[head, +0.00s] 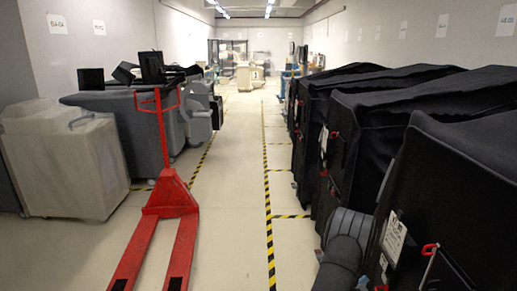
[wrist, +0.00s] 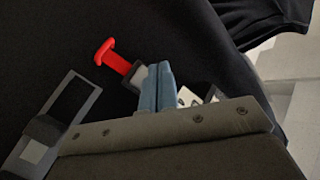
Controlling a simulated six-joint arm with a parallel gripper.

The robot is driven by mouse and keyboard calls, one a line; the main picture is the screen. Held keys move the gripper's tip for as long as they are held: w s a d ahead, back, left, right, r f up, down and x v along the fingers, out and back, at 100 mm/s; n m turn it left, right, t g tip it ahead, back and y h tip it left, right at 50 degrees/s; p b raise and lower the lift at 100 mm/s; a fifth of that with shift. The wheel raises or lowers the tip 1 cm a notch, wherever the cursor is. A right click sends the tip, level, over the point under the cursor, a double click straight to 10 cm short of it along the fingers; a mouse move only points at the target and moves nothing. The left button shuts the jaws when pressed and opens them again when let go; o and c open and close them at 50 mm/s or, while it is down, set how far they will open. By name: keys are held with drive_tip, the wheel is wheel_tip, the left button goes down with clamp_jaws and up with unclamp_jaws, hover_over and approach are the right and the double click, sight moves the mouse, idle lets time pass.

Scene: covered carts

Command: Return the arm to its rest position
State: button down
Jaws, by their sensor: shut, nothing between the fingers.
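My gripper (wrist: 157,72) shows in the wrist view. Its two blue-grey fingers are pressed together with nothing between them. The fingers lie in front of the black cloth cover (wrist: 215,60) of a cart, beside a red T-shaped pull (wrist: 109,56). I cannot tell whether the fingertips touch the cover or the pull. A pale tag is partly hidden behind the fingers. In the head view a dark grey link of my arm shows at the lower right, close to the nearest covered cart (head: 455,200); the fingers cannot be made out there.
Several black-covered carts (head: 385,115) line the right side. The aisle with yellow-black floor tape (head: 268,215) is clear. A grey frame-like piece (wrist: 50,125) shows left in the wrist view.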

drive_tip(key=w+a+n+g+y, duration=0.2)
drive_tip(key=a+n+y, duration=0.45)
drive_tip(key=a, duration=0.75)
drive_tip(key=s+a+r+n+g+y, duration=0.3)
drive_tip(key=s+a+r+n+g, duration=0.15)
drive_tip(key=s+a, duration=0.3)
drive_tip(key=s+r+n+g, duration=0.1)
drive_tip(key=s+r+g, duration=0.2)
drive_tip(key=s, duration=0.6)
drive_tip(key=s+r+n+g+h, duration=0.1)
drive_tip(key=s+r+n+g, duration=0.1)
drive_tip(key=s+r+g, duration=0.2)
drive_tip(key=s+a+r+n+g, duration=0.1)
drive_tip(key=s+r+g, duration=0.2)
drive_tip(key=s+r, duration=0.5)
drive_tip(key=shift+s+r+n+h, duration=0.35)
drive_tip(key=shift+s+n, duration=0.05)
drive_tip(key=shift+s, duration=2.4)
